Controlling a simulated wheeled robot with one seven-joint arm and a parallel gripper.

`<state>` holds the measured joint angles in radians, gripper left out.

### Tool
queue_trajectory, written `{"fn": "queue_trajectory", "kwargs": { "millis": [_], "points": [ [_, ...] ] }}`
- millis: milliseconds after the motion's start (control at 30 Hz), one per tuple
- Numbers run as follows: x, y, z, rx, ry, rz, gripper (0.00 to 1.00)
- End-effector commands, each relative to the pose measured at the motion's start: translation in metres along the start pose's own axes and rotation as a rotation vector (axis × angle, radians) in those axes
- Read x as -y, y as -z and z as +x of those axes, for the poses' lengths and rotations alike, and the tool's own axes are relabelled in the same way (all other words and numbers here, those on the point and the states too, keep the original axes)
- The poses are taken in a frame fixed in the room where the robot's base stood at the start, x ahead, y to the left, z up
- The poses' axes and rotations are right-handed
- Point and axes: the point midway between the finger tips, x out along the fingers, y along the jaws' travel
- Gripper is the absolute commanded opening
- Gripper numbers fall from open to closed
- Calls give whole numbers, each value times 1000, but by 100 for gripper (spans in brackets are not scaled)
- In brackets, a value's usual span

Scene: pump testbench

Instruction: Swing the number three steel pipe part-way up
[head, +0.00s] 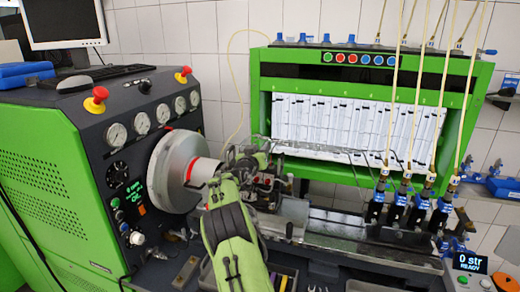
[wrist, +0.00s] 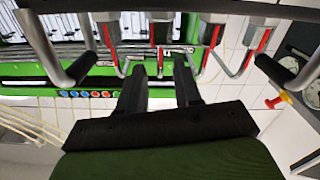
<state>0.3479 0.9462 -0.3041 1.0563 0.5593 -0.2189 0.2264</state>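My gripper (wrist: 158,78) has its two dark fingers apart, with a clear gap between them, in the wrist view. Several bent steel pipes (wrist: 160,68) hang by red-striped grey blocks just beyond the fingertips. One pipe end lies in line with the gap; I cannot tell whether it is between the fingers or behind them. No numbers are readable, so I cannot tell which pipe is number three. In the head view, thin steel pipes (head: 310,148) run over the bench, and my green arm hides part of the pump area.
A green-framed cabinet (head: 365,60) with white graduated tubes stands behind. Several injectors (head: 398,200) with tall cream hoses stand at the right. A large silver flywheel (head: 175,170) and the green console (head: 60,190) with red knobs are at the left.

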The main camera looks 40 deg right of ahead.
Motion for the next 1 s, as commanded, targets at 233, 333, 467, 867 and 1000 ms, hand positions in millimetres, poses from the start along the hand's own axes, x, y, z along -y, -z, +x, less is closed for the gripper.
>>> {"fn": "queue_trajectory", "kwargs": {
  "millis": [233,333,467,867,1000],
  "points": [
    [0,0,0,0,0,0,9],
    [0,0,0,0,-1,0,0],
    [0,0,0,0,-1,0,0],
    [-14,20,0,-2,-5,40,0],
    [-37,50,0,-4,-6,111,0]
  ]
}}
